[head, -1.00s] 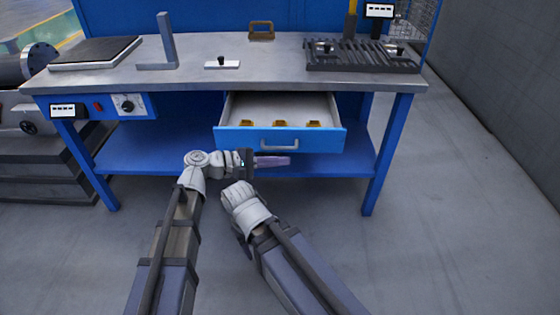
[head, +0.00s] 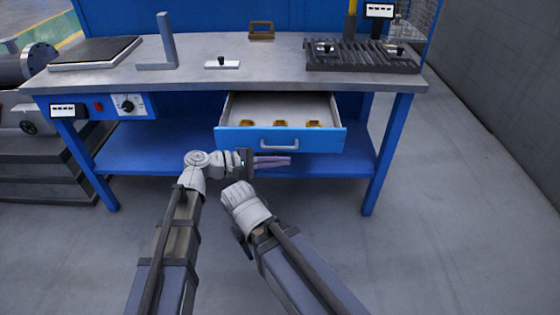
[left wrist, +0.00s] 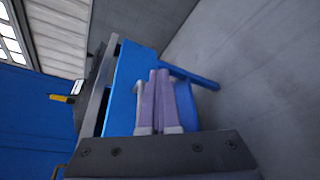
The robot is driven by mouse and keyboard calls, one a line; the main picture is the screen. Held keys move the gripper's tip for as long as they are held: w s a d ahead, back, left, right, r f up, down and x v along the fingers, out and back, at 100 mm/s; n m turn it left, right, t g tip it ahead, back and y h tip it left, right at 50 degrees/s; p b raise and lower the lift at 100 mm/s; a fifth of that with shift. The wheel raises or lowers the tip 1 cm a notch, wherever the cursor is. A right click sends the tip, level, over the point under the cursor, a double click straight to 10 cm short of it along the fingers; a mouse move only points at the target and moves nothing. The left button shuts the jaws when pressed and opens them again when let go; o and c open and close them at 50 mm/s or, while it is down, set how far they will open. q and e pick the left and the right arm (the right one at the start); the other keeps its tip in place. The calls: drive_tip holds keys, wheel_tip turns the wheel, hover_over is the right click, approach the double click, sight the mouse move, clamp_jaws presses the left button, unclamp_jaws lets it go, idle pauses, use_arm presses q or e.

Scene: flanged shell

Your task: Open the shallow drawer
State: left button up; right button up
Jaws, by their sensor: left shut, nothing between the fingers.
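The shallow drawer (head: 235,138) under the bench top stands pulled out, its inside showing, with several small brass-coloured parts (head: 281,124) in it. Its grey bar handle (head: 280,146) is on the blue front. My left gripper (head: 288,161) is just below and in front of the handle in the head view, its purple fingers together and empty. In the left wrist view the fingers (left wrist: 159,80) point at the blue drawer front (left wrist: 124,88), with grey handle parts beside them; contact cannot be told. My right arm shows up to its white wrist; its gripper fingers are not visible.
The bench top (head: 260,80) holds a black slotted block (head: 362,63), a square, a small white plate and a dark surface plate (head: 95,53). A blue lower shelf (head: 150,155) lies behind my left gripper. The floor (head: 450,220) at right is clear.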

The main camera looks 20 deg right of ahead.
use_arm(q)
drive_tip(key=o, duration=0.7)
drive_tip(key=shift+a, duration=0.1)
drive_tip(key=p+v, duration=0.1)
drive_tip(key=v, duration=0.6)
drive_tip(key=shift+a+r+p, duration=0.15)
drive_tip(key=shift+a+p, duration=0.15)
drive_tip(key=shift+p, duration=0.05)
